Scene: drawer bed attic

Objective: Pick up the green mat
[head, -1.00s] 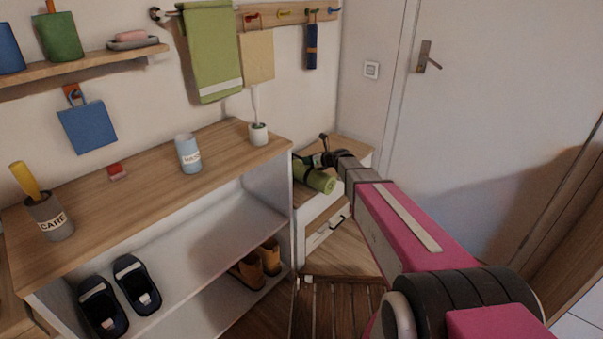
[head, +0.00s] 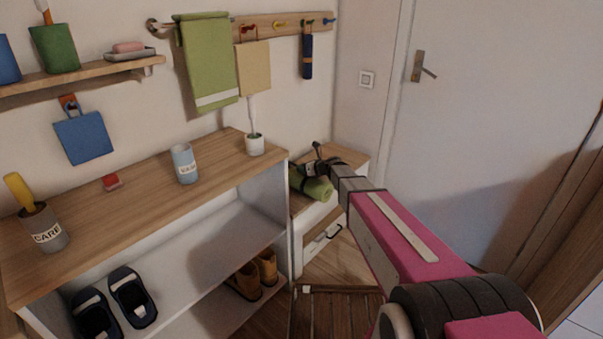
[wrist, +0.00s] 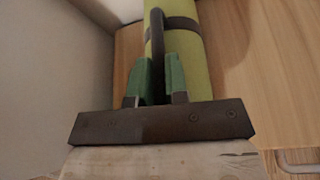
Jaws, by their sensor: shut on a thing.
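The green mat (head: 318,191) is rolled up, with dark straps and a dark loop handle. It is over the wooden top of the low drawer unit (head: 352,156) in the corner. I cannot tell whether it still touches that top. My gripper (wrist: 160,78) has its two green fingertips closed on the dark loop handle of the mat, which also shows in the wrist view (wrist: 187,48). In the head view my gripper (head: 318,164) partly hides the mat.
A door (head: 480,130) is on the right. A slatted wooden piece (head: 338,312) lies below the drawer unit.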

